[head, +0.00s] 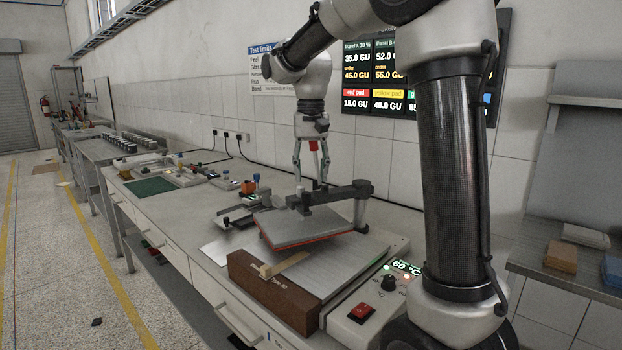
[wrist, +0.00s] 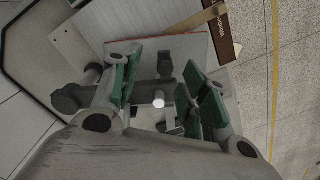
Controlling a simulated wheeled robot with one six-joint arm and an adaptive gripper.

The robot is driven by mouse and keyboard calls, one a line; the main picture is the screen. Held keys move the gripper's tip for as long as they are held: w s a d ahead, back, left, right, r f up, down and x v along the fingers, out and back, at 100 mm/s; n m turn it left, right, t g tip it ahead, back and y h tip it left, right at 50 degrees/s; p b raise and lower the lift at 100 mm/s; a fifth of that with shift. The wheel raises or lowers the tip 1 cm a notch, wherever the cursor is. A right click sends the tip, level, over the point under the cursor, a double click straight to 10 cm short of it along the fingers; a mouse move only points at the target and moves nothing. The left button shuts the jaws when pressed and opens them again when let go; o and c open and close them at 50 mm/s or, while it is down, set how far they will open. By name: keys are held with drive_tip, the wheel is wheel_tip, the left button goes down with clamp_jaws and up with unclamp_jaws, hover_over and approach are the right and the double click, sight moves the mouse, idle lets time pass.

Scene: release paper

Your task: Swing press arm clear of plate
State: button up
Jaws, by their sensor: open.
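The press arm (head: 338,194) is a dark horizontal bar on a post at its right end. It reaches left over the tilted grey plate (head: 292,229), which has a red lower edge. The press arm therefore lies across the plate's far part. My gripper (head: 311,180) points down just above the bar, fingers apart and empty. In the wrist view, my gripper's green-padded fingers (wrist: 160,88) stand either side of dark press parts. Part of the plate (wrist: 188,47) shows beyond them. Contact between fingers and bar cannot be told.
The plate rests over a metal bed with a brown front block (head: 270,291) and a wooden strip (head: 284,264). A control box (head: 364,309) with a red switch and a 60 °C display stands at right. Small tools and a green mat (head: 151,186) lie further left on the bench.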

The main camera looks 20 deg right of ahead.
drive_tip(key=shift+r, duration=1)
